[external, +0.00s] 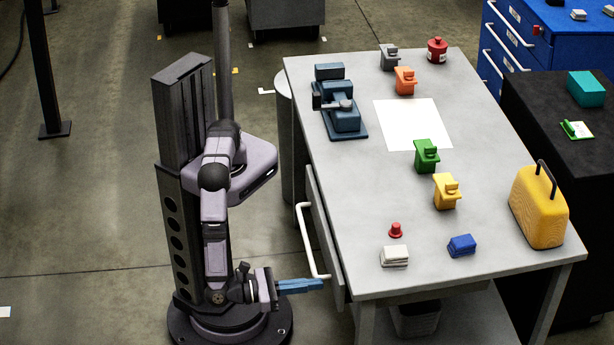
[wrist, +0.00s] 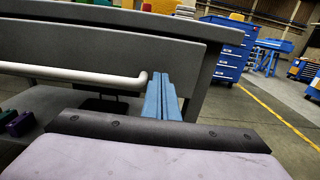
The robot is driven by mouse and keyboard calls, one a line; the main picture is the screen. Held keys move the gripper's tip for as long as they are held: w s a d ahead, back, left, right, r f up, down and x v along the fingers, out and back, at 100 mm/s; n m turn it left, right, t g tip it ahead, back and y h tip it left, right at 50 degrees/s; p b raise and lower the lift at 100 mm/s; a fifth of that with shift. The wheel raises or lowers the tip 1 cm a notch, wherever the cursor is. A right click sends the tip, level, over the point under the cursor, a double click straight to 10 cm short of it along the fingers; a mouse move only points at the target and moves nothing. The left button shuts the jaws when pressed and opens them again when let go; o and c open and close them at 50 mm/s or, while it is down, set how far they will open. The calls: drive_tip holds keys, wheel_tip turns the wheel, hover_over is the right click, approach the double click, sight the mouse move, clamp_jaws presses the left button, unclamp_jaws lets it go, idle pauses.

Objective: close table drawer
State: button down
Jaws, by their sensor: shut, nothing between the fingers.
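The table drawer's grey front panel (external: 325,235) is on the left side of the table and stands slightly out from the table edge. Its white bar handle (external: 308,240) runs along that front. In the wrist view the drawer front (wrist: 100,50) fills the upper left, with the handle (wrist: 75,74) below it. My gripper (external: 320,285) is shut and empty, its blue fingers pointing at the drawer side. In the wrist view the fingers (wrist: 163,80) are just right of the handle's end. I cannot tell whether the fingertips touch the panel.
The grey table top (external: 330,170) holds a blue machine (external: 340,110), several coloured small items and a yellow case (external: 540,207). A bin (external: 415,318) stands under the table. Floor left of the table is free around my base. Blue cabinets (wrist: 228,50) stand beyond.

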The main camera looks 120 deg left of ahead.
sight(333, 282)
drive_tip(key=shift+x, duration=1.25)
drive_tip(key=x, duration=0.4)
drive_tip(key=shift+a, duration=0.1)
drive_tip(key=shift+w+a, duration=0.15)
drive_tip(key=shift+w, duration=0.1)
drive_tip(key=shift+r, duration=0.1)
drive_tip(key=shift+s, duration=0.1)
drive_tip(key=shift+s+d, duration=0.35)
drive_tip(key=shift+d, duration=0.2)
drive_tip(key=b+v, duration=0.1)
drive_tip(key=v, duration=1.2)
drive_tip(key=shift+s, duration=0.15)
